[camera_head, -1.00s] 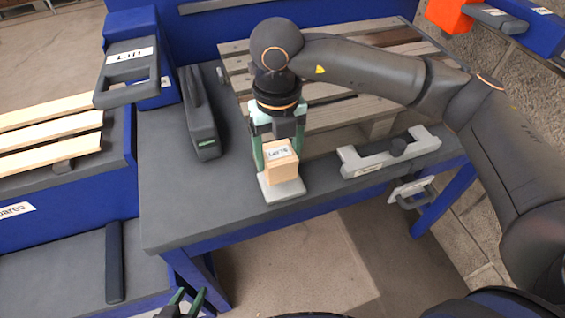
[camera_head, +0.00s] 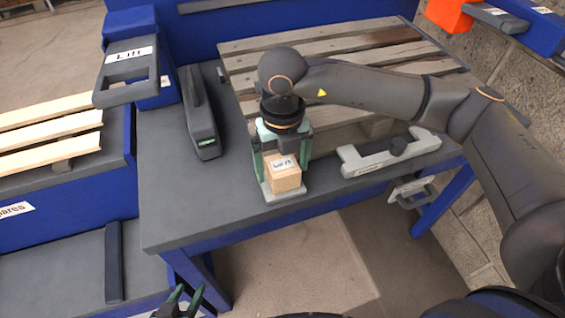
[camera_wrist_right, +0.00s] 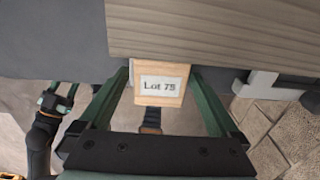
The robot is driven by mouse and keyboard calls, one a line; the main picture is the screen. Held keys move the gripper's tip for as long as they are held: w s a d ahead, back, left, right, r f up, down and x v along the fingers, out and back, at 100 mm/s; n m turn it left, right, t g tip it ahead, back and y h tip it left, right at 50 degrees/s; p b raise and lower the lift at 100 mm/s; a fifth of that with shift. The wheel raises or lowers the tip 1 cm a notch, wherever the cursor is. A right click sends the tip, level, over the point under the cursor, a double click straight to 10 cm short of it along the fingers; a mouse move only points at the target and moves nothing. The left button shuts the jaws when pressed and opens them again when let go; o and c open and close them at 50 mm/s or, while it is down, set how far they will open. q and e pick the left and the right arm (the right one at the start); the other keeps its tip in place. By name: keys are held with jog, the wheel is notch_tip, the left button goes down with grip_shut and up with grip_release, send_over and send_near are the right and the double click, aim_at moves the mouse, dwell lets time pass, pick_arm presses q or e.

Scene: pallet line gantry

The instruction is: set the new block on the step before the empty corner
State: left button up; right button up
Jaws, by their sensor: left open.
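The new block (camera_head: 284,179) is a small light wooden cube with a white label on top. It sits on the pale grey step (camera_head: 285,196) at the table's front edge, before the pallet's near corner. In the right wrist view the block (camera_wrist_right: 160,97) reads "Lot 75". My right gripper (camera_head: 283,170) is around the block, its green fingers on either side with narrow gaps, so it looks open. My left gripper (camera_head: 184,300) is open and empty at the bottom edge, away from the table; it also shows in the right wrist view (camera_wrist_right: 58,98).
The slatted wooden pallet (camera_head: 310,44) lies behind the step. A grey bracket with a dark knob (camera_head: 365,164) is to the right, and a dark grey upright tool (camera_head: 200,120) to the left. A "Lift" handle (camera_head: 128,72) stands further left. The table's front left (camera_head: 190,215) is clear.

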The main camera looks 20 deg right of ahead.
aim_at(282, 164)
jog(key=shift+r, duration=0.3)
pick_arm(q)
jog(key=shift+s+a+p, duration=0.1)
jog(key=shift+s+p, duration=0.25)
pick_arm(e)
notch_tip(282, 164, up, 12)
jog(key=shift+f, duration=0.15)
